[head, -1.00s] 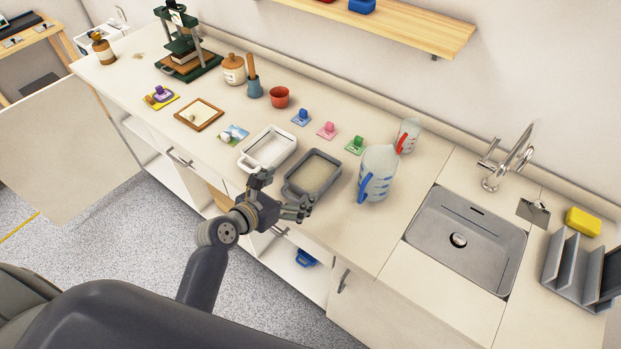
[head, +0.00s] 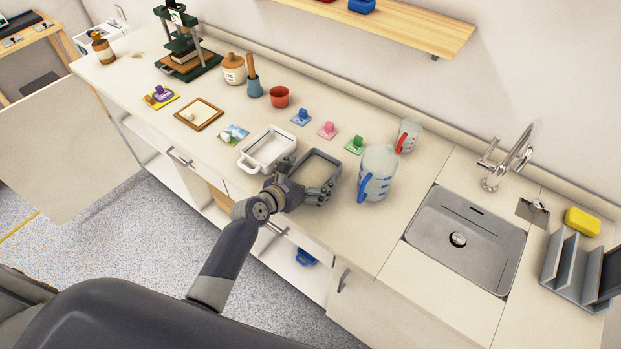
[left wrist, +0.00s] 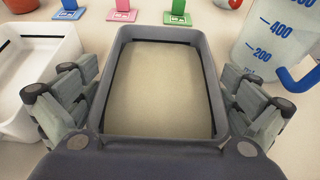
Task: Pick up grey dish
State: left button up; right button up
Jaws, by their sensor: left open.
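The grey dish (head: 322,168) is a rectangular tray with a beige inside, on the counter between the white dish and the large measuring jug. My left gripper (head: 306,178) is at its near end, covering part of it. In the left wrist view the grey dish (left wrist: 160,40) lies between the open fingers of my left gripper (left wrist: 160,98), one finger on each side. Whether the fingers touch its walls I cannot tell. My right gripper is not in view.
The white dish (head: 268,149) stands close on the left. The measuring jug (head: 378,175) with a blue handle stands close on the right. Small blue, pink and green stamps (head: 327,130) lie behind. The sink (head: 467,240) is further right.

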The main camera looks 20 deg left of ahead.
aim_at(310, 182)
pick_arm(q)
jog(key=shift+r, duration=0.1)
jog(key=c, duration=1.2)
jog(key=shift+r, duration=0.1)
notch_tip(310, 182, up, 10)
jog(key=p, duration=0.1)
